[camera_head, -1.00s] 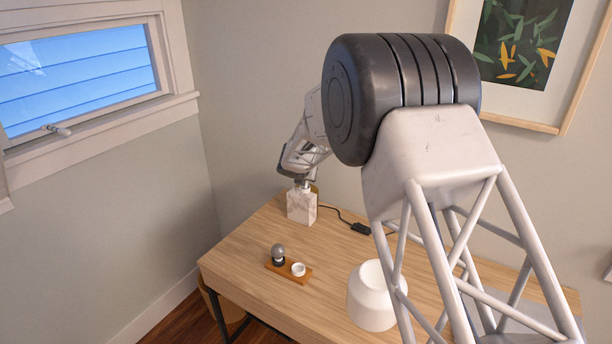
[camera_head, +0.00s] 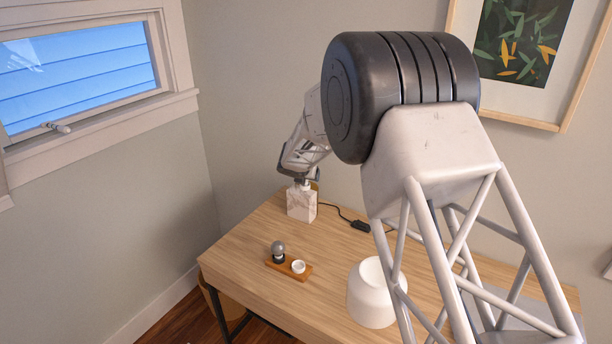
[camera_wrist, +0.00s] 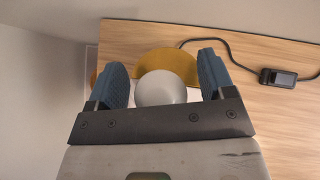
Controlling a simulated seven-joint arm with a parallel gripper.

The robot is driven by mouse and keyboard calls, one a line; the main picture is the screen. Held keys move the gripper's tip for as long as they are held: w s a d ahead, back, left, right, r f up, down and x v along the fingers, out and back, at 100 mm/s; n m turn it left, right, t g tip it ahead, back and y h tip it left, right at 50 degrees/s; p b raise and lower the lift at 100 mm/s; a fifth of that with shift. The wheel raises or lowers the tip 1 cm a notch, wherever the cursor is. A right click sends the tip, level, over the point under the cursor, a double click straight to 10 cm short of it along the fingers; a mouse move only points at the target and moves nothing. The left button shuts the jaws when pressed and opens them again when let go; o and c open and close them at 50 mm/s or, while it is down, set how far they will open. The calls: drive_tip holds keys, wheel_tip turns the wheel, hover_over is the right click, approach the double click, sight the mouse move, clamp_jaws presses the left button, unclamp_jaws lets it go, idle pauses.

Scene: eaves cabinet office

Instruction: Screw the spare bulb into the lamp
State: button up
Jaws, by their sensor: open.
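The lamp's pale marble block base (camera_head: 302,205) stands at the far end of the desk. A round white bulb (camera_wrist: 161,89) shows in the wrist view, apparently on top of that base. My gripper (camera_wrist: 163,78) is open, with one blue finger on each side of the white bulb. Gaps show beside the bulb, and the socket below is hidden. My gripper is small in the head view (camera_head: 299,180), just above the block. A grey bulb (camera_head: 278,248) with a dark lower part stands upright on a small wooden tray (camera_head: 289,271), beside a white ring-shaped cup (camera_head: 298,267).
A large white shade (camera_head: 371,297) stands on the wooden desk (camera_head: 240,262), close to my arm in the picture. A black cord with a switch (camera_head: 360,226) runs from the lamp. A mustard-coloured curved piece (camera_wrist: 170,62) lies behind the bulb. The desk's left part is clear.

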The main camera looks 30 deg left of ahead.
drive_tip(key=v, duration=0.7)
drive_tip(key=shift+s+r, duration=0.2)
drive_tip(key=shift+s, duration=0.05)
drive_tip(key=shift+d, duration=0.1)
idle(0.9)
